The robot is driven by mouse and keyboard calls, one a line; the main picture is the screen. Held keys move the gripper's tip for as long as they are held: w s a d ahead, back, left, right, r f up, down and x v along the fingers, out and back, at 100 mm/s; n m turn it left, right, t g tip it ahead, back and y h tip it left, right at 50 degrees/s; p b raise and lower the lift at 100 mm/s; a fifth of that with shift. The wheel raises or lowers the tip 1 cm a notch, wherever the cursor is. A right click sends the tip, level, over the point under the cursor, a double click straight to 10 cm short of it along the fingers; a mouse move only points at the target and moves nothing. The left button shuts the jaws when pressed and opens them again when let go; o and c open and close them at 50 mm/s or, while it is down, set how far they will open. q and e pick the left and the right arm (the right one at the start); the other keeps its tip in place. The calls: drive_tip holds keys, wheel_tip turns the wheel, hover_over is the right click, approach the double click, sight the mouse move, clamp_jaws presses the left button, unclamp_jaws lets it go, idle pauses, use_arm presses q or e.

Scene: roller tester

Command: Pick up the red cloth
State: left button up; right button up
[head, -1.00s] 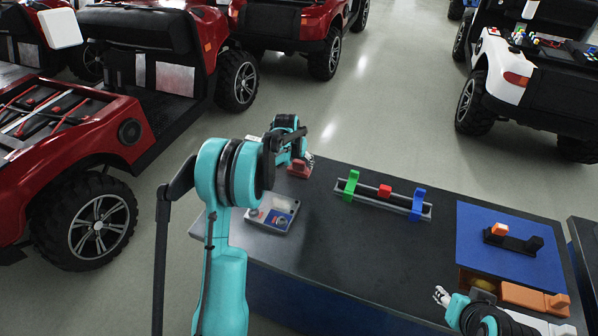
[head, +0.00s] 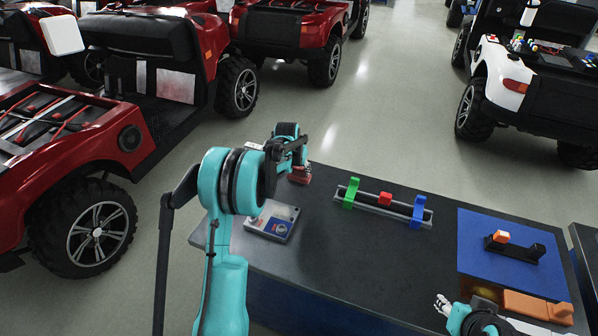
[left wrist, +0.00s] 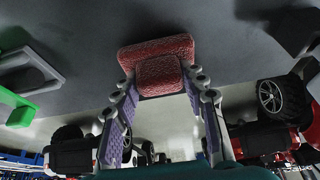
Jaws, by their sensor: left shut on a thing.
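The red cloth (head: 300,174) is a small, dark red, folded-looking piece at the far left end of the dark bench. My left gripper (head: 301,166) is shut on it. In the left wrist view, the cloth (left wrist: 158,52) sits between and beyond the fingertips of the left gripper (left wrist: 162,78), with a wide part sticking out past them. I cannot tell whether the cloth still touches the bench top. My right gripper (head: 442,304) is at the bench's front right, apart from the cloth; its fingers are too small to judge.
On the bench (head: 330,245) stand a rail with green, red and blue parts (head: 385,203) and a grey box (head: 272,221) near my left arm. A blue mat (head: 480,225) bears an orange and black piece (head: 514,245). The middle of the bench is clear.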

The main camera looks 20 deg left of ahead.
sight(302, 168)
use_arm(q)
drive_tip(key=r, duration=0.2)
drive_tip(key=d+r+p, duration=0.1)
drive_tip(key=r, duration=0.1)
drive_tip(key=shift+w+r, duration=0.15)
drive_tip(key=shift+w, duration=0.05)
drive_tip(key=w+d+r+p, duration=0.3)
drive_tip(key=w+d+r, duration=0.2)
drive_tip(key=d, duration=0.4)
drive_tip(key=shift+d+r, duration=0.15)
drive_tip(key=shift+r, duration=0.4)
drive_tip(key=shift+o, duration=0.9)
drive_tip(key=shift+c, duration=0.2)
